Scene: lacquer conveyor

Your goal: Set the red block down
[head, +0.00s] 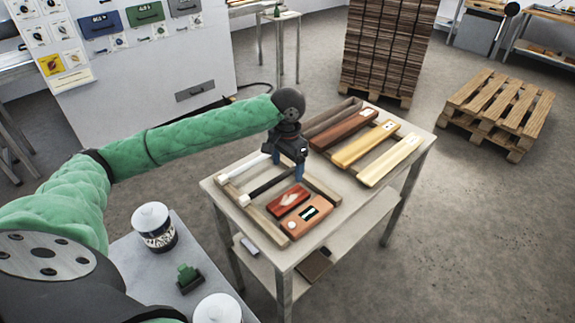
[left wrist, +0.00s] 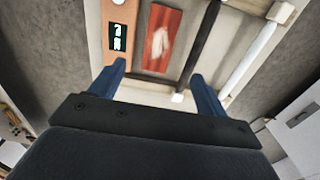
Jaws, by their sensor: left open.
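The red block (head: 289,199), a flat red piece with a pale mark on top, lies on the worktable (head: 283,262) between wooden rails, beside an orange box with a small display (head: 305,215). It also shows at the top of the left wrist view (left wrist: 162,38). My left gripper (head: 288,167) is above the table, behind the red block in the head view. Its blue fingers are spread with nothing between them, also in the left wrist view (left wrist: 158,73). The block is apart from the fingers. My right gripper is not in view.
A black bar (head: 266,187) and a white bar (head: 243,168) lie left of the red block. Brown and yellow bars (head: 365,149) lie at the table's right. A side table with white-lidded jars (head: 154,226) stands at front left. A pallet (head: 498,110) is on the floor.

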